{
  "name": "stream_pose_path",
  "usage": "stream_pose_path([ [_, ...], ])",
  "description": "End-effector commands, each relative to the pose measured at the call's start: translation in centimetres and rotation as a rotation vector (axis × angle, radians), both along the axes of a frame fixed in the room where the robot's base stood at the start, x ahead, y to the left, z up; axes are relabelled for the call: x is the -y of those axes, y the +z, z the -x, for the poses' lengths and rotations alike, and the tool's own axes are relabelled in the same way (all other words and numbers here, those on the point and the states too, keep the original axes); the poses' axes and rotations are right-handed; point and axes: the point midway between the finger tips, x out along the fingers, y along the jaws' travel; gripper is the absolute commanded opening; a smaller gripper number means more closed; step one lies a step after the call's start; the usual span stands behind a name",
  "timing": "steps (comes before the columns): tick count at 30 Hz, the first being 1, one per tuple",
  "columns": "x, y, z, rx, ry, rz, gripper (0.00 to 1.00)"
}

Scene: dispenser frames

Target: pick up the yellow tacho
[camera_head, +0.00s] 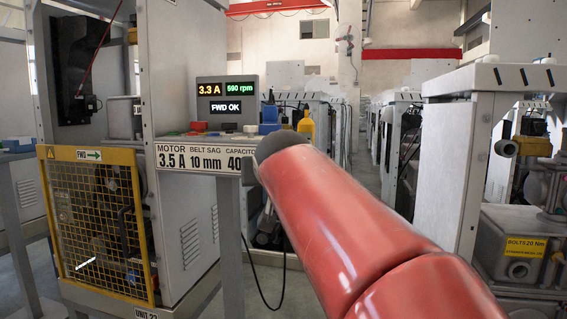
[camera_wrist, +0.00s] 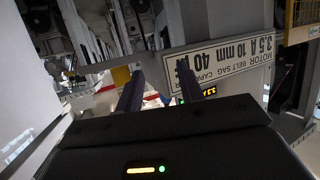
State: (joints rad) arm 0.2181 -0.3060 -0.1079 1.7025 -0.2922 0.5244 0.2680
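A small upright yellow object (camera_head: 306,126), narrow at the top like a bottle, stands at the back right of the bench, just beyond my red arm. It is the likeliest yellow tacho, but it is too small to be sure. I cannot make it out in the wrist view. My gripper (camera_wrist: 160,70) shows in the wrist view with its two dark fingers apart and nothing clear between them. In the head view my arm hides the gripper and part of the bench top.
A sign strip (camera_head: 200,160) runs along the bench front, and also shows upside down in the wrist view (camera_wrist: 222,62). A yellow mesh guard (camera_head: 98,225) is at left. A grey cabinet (camera_head: 455,165) stands at right.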

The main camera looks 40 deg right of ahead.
Motion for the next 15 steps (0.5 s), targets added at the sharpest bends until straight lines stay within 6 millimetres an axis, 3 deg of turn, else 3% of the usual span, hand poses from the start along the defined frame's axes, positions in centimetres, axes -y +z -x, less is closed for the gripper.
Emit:
stream_pose_path([
  [1,2.8,1.0,-1.3,0.076,-0.05,0.039,0.38],
  [6,8.4,7.2,-2.9,0.275,-0.149,0.156,0.38],
  [10,10.8,10.3,-3.2,0.371,-0.188,0.225,0.38],
  [15,11.9,12.1,-3.5,0.411,-0.202,0.259,0.38],
])
